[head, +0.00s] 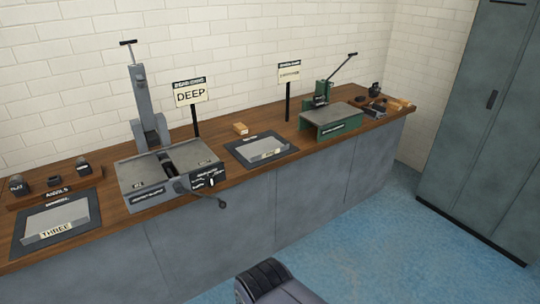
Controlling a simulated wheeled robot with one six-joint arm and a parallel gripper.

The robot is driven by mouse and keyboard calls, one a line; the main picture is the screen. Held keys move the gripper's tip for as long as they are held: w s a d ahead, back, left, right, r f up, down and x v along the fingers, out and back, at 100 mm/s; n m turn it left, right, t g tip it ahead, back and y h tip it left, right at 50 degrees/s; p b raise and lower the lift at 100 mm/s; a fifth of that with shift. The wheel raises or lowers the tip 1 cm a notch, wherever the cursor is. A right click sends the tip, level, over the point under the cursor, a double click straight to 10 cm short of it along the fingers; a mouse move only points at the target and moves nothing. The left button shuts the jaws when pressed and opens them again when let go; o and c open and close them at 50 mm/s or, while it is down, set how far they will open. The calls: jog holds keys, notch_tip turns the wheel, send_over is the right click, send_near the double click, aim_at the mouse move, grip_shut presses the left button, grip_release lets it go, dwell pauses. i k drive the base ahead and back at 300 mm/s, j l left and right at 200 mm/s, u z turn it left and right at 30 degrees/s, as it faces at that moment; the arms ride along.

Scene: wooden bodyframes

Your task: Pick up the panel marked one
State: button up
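A grey panel (62,218) lies on a dark mat at the left end of the wooden bench; its tag reads THREE. Another grey panel (262,147) lies on a dark mat near the bench middle. Its small tag (270,154) is too blurred to read, so I cannot tell whether it is marked one. No panel with a readable ONE shows. My gripper is not in view; a dark ribbed part at the bottom edge seems to be mine.
A grey lever machine (170,178) with a front crank stands between the mats, by a DEEP sign (190,95). A green press (332,122) stands further right. Small dark blocks (83,168) sit at left. Blue floor (340,235) is open before the bench; a grey cabinet (490,120) stands right.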

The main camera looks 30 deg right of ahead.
aim_at(261, 150)
jog(key=i+l, duration=1.65)
jog(key=k+l+z, duration=0.05)
jog(key=l, duration=0.1)
